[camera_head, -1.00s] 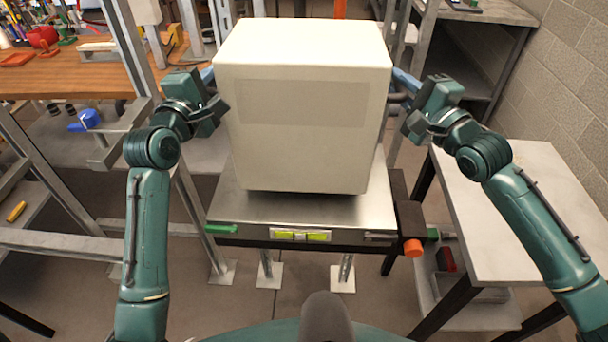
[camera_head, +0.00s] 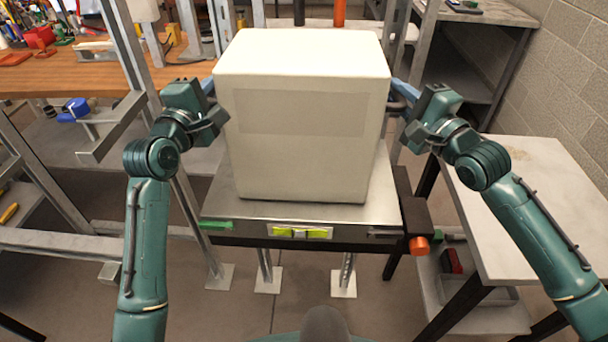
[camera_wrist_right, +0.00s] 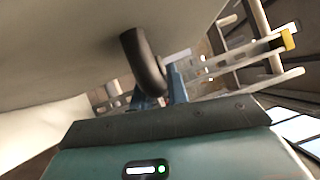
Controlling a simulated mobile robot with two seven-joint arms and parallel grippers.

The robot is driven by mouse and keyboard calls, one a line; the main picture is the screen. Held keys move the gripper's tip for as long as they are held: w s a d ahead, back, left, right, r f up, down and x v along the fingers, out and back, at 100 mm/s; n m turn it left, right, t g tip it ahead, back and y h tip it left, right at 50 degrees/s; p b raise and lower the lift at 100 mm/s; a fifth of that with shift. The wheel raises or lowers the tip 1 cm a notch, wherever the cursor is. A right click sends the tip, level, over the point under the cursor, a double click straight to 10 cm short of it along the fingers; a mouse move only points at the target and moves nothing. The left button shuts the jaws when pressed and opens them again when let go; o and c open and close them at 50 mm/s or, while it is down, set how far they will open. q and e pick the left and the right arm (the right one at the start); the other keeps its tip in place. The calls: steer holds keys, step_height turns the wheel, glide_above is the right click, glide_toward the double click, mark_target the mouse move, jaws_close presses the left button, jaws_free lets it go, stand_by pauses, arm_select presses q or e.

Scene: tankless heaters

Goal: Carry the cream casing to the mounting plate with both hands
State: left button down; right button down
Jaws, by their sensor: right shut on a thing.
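The cream casing (camera_head: 305,130) is a large upright box in the middle of the head view, between my two arms and over a steel-topped stand (camera_head: 385,195). Whether its underside touches the steel top is unclear. My right gripper (camera_head: 403,92) is at the casing's right side. In the right wrist view its blue fingers (camera_wrist_right: 160,92) are shut on a dark curved handle (camera_wrist_right: 145,62) on the casing. My left gripper (camera_head: 209,86) is at the casing's left side, its fingertips mostly hidden. I cannot make out the mounting plate.
The stand's front carries a green handle (camera_head: 217,224), a level vial (camera_head: 300,232) and an orange knob (camera_head: 418,245). A pale table (camera_head: 535,200) stands at the right, near a block wall (camera_head: 570,80). Metal frame posts (camera_head: 130,50) and a wooden bench (camera_head: 100,78) are at the left.

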arm_select(q)
steer(key=c, duration=1.3)
jaws_free()
steer(key=shift+c, duration=0.2)
arm_select(e)
steer(key=c, duration=1.4)
jaws_free()
steer(key=shift+o, duration=0.2)
steer(key=shift+s, duration=0.1)
arm_select(q)
steer(key=v, duration=1.2)
arm_select(e)
steer(key=v, duration=1.2)
